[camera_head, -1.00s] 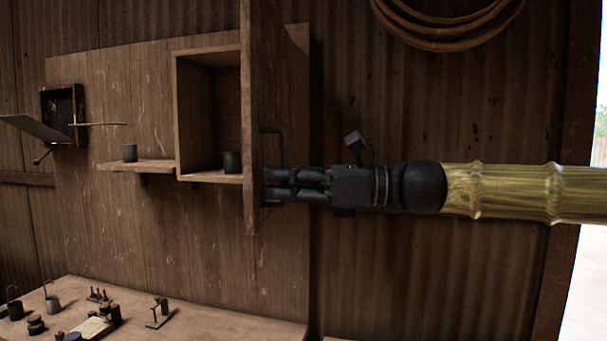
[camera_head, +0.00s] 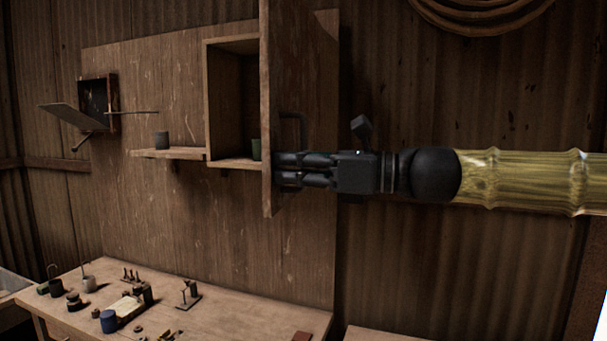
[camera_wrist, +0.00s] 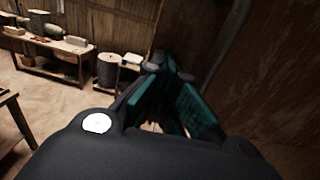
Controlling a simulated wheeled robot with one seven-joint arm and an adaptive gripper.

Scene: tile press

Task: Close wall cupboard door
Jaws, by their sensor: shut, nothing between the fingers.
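The wooden wall cupboard (camera_head: 229,45) hangs on the back board, and its inside shows. Its door (camera_head: 267,110) stands open, seen nearly edge-on, with a dark handle (camera_head: 301,128) on its right face. My gripper (camera_head: 280,170) reaches in from the right at the lower part of the door, below the handle. Its fingertips are at the door's right face; I cannot tell whether they touch it. The fingers are together and empty. In the wrist view the gripper's greenish finger pads (camera_wrist: 180,110) show, and a brown wooden surface fills the right side.
A small open box (camera_head: 98,95) is further left. A workbench (camera_head: 235,318) with small tools stands below.

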